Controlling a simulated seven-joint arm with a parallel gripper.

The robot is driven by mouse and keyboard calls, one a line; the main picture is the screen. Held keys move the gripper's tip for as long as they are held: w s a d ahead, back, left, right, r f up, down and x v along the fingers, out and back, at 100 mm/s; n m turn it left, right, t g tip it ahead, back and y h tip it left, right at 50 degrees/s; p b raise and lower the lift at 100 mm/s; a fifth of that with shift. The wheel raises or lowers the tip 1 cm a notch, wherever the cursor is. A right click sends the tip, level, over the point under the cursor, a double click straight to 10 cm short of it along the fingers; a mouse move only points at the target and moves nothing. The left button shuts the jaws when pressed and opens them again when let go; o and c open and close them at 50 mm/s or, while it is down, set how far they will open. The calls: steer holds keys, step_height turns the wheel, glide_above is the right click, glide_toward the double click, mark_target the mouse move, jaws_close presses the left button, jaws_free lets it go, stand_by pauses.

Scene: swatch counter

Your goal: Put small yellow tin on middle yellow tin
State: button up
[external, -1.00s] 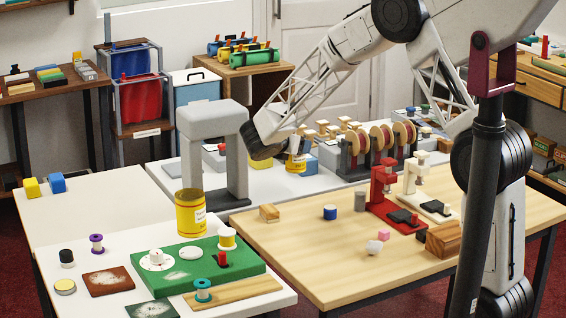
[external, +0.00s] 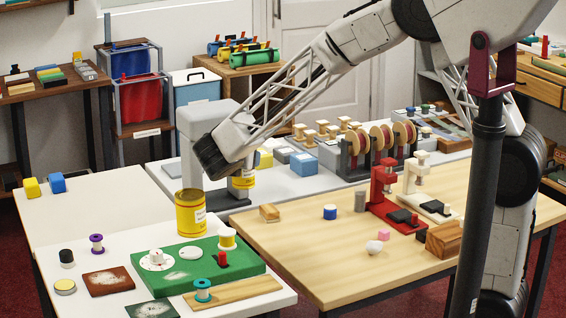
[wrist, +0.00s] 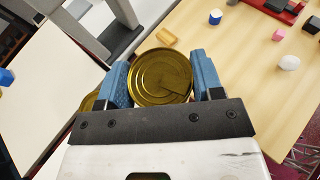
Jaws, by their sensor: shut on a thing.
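My gripper (wrist: 162,82) is shut on the small yellow tin, whose gold round top (wrist: 161,76) sits between the two blue finger pads in the wrist view. In the external view the small yellow tin (external: 243,179) hangs upright in front of the grey stand, partly covered by my wrist. A larger yellow tin (external: 190,214) with a pale label stands upright on the white table, to the left of and lower than the held tin. Its gold rim (wrist: 91,100) shows partly behind the left finger in the wrist view. The two tins appear apart.
A grey arch-shaped stand (external: 195,123) rises close behind the tins. A green board (external: 240,265) with spools and knobs lies in front of the larger tin. A wooden block (external: 269,212) and a blue-and-white cylinder (external: 330,212) stand on the wooden table to the right.

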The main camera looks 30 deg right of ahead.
steer(key=s+a+r+y, duration=0.1)
steer(key=s+a, duration=0.3)
steer(key=shift+s+a+n+t, duration=0.15)
steer(key=shift+a+n+t, duration=0.15)
steer(key=shift+n, duration=0.1)
glide_above(189, 195)
steer(key=f, duration=0.1)
steer(key=shift+f, duration=0.2)
stand_by(0.7)
steer(key=shift+f, duration=1.8)
steer(key=shift+f, duration=0.15)
steer(key=o, duration=1.1)
